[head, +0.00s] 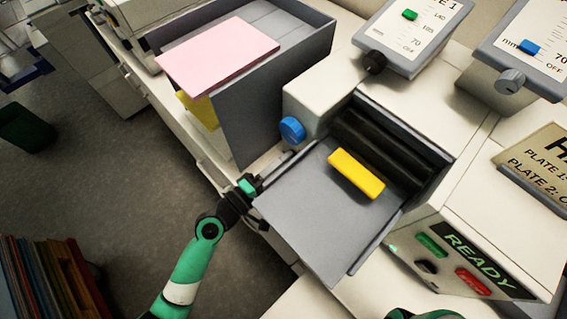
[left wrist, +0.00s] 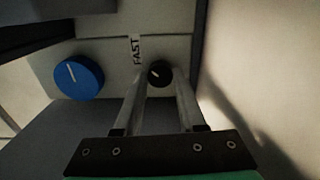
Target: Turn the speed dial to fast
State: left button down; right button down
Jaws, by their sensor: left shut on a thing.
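The speed dial (left wrist: 158,73) is a small black knob with a small light mark, seen between my fingertips in the left wrist view. A white label reading FAST (left wrist: 135,50) is beside it at the upper left, its text turned sideways. My left gripper (left wrist: 160,84) is shut on the dial, one finger on each side. In the head view my left gripper (head: 283,163) reaches the near left side of the machine, beside the grey feed tray (head: 290,205); the dial is hidden there. My right gripper is not in view.
A blue knob (head: 292,130) with a white line is close to the dial. A yellow block (head: 356,174) lies on the feed tray before black rollers. A grey bin (head: 245,115) with a pink sheet (head: 217,56) stands behind. A READY panel (head: 475,262) is at right.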

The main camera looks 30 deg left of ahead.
pick_arm(q)
jog(key=shift+m, duration=0.5)
jog(key=shift+c, duration=2.4)
grip_release()
jog(key=b+v, duration=0.1)
jog(key=v, duration=1)
jog(key=shift+s, duration=0.4)
jog(key=shift+a+r, duration=0.1)
